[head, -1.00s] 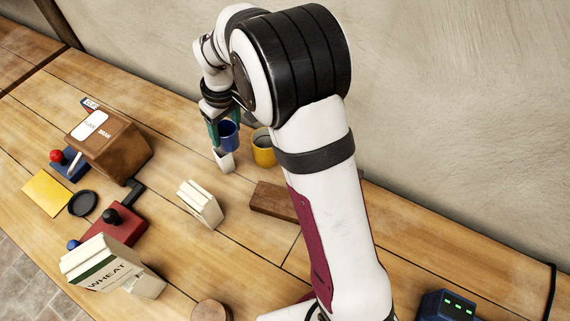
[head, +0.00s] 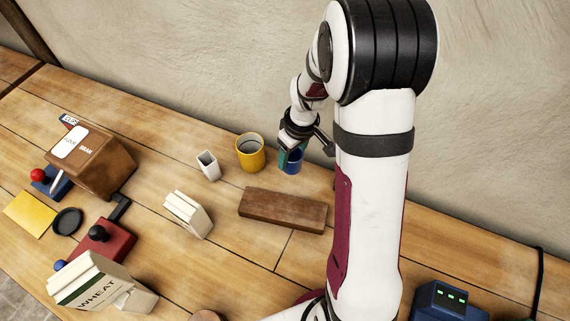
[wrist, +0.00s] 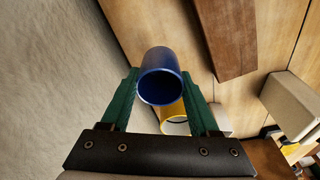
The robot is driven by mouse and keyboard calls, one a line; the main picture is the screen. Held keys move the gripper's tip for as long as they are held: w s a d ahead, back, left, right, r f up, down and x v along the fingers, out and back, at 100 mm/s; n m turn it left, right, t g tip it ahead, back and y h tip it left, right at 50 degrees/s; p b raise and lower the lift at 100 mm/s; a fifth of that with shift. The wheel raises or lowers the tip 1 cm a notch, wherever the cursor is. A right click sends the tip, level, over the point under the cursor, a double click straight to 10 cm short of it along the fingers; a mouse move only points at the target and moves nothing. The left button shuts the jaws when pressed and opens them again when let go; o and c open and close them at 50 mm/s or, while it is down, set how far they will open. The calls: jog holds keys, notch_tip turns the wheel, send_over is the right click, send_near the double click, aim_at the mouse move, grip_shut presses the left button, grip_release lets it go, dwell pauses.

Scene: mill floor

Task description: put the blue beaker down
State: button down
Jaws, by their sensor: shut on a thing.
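The blue beaker (head: 292,161) is at the back of the bench, just right of the yellow mug (head: 250,152). My gripper (head: 287,150) is shut on it, with its teal fingers on either side. In the wrist view the beaker (wrist: 161,76) sits between the two fingers, its open mouth showing. The yellow mug (wrist: 174,119) shows partly behind it there. Whether the beaker's base touches the bench I cannot tell.
A white cup (head: 208,166) stands left of the yellow mug. A brown wooden block (head: 283,210) lies in front of the beaker. A cream block (head: 187,214) is further left. The wall (head: 215,60) is close behind. Bare bench shows between the beaker and wooden block.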

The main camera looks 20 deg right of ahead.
jog(key=f, duration=0.1)
jog(key=w+a+f, duration=0.1)
jog(key=f, duration=0.3)
jog(key=shift+w+a, duration=0.15)
jog(key=shift+a, duration=0.05)
jog(key=shift+f, duration=0.15)
jog(key=shift+c, duration=0.6)
grip_release()
notch_tip(320, 180, up, 11)
jog(key=s, duration=0.2)
jog(key=s+a+r+m, duration=0.2)
jog(key=s+a+m, duration=0.1)
jog(key=s, duration=0.5)
jog(key=s+a+r+m+g, duration=0.1)
jog(key=s+a+r+m, duration=0.2)
jog(key=s, duration=0.4)
jog(key=s+a+r+m+y, duration=0.1)
jog(key=s+a+r+m, duration=0.2)
jog(key=s, duration=0.5)
jog(key=shift+s+r+m+g, duration=0.3)
jog(key=shift+m+g, duration=0.1)
jog(key=shift+m, duration=0.1)
